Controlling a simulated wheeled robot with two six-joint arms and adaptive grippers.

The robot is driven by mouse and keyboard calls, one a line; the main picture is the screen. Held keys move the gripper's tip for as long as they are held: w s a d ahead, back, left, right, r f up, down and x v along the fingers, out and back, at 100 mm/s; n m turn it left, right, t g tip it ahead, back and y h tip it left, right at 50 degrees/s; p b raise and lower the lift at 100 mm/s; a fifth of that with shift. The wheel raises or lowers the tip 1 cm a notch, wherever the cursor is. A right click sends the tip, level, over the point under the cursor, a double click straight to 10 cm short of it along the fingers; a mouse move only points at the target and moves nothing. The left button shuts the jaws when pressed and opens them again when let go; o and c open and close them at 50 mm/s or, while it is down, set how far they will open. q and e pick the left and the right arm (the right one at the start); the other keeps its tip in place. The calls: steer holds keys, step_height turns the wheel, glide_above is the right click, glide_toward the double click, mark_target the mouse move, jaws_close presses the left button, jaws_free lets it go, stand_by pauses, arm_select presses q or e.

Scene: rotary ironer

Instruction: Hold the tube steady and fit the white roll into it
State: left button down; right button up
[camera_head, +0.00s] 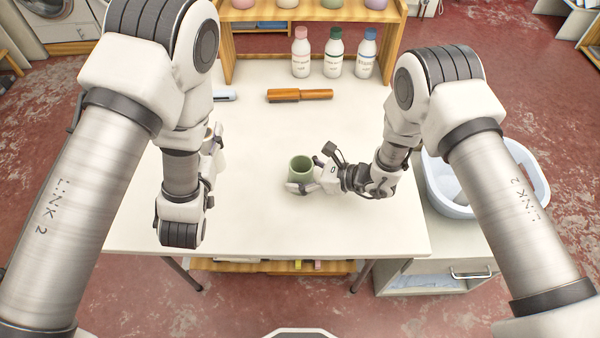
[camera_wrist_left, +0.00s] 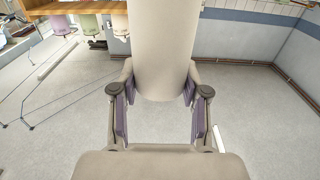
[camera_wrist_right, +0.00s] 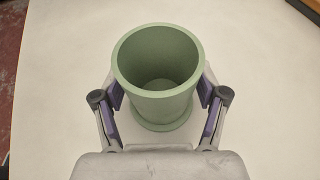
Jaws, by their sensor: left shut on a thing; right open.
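The green tube (camera_head: 301,172) stands upright on the white table, its open end up and empty inside. It also shows in the right wrist view (camera_wrist_right: 158,75). My right gripper (camera_wrist_right: 160,98) is open, with a finger on either side of the tube. In the left wrist view the white roll (camera_wrist_left: 163,55) is a pale, smooth cylinder between the fingers of my left gripper (camera_wrist_left: 155,100), which is shut on it. In the head view my left arm hides most of the left gripper and the roll, left of the tube.
Three bottles (camera_head: 334,55) stand at the table's back before a wooden shelf (camera_head: 228,50). A brown wooden-handled object (camera_head: 299,95) lies in front of them. A pale blue basin (camera_head: 530,175) is at the right. The table front (camera_head: 300,228) is clear.

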steer(key=shift+r, duration=0.1)
steer(key=shift+r+p, duration=0.25)
steer(key=shift+p, duration=0.1)
steer(key=c, duration=1.1)
stand_by(0.4)
